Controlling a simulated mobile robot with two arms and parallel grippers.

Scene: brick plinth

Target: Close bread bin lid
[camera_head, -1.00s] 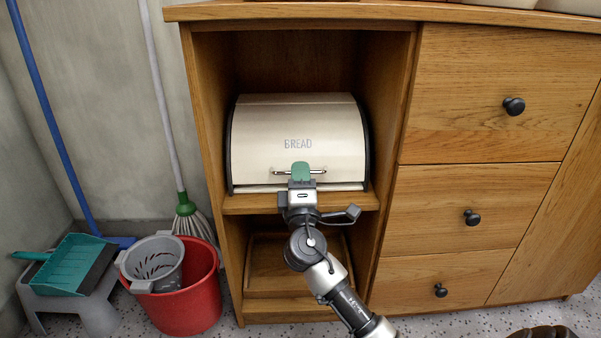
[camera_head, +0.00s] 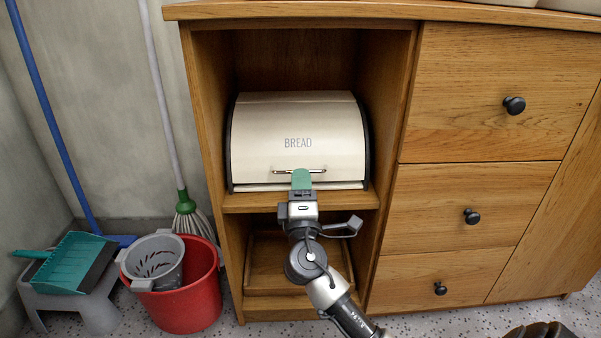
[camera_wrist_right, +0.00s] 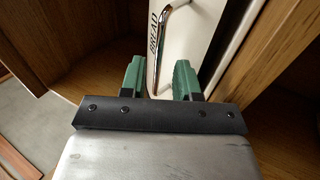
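The cream bread bin lid (camera_head: 298,125), marked BREAD, is down over the front of the bin in the cabinet's upper compartment. A thin pale strip of the bin's base (camera_head: 250,187) shows below its lower edge. The lid's metal handle (camera_head: 285,172) also shows in the right wrist view (camera_wrist_right: 165,35). My right gripper (camera_head: 301,178) is just below and in front of the handle. In the wrist view its green fingers (camera_wrist_right: 159,80) are apart, with nothing gripped between them. Whether a fingertip touches the lid is hard to tell. My left gripper is out of view.
The wooden cabinet's side walls (camera_head: 392,110) stand close on both sides of the bin. A lower compartment (camera_head: 262,255) is below, and drawers with dark knobs (camera_head: 470,216) are to the right.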

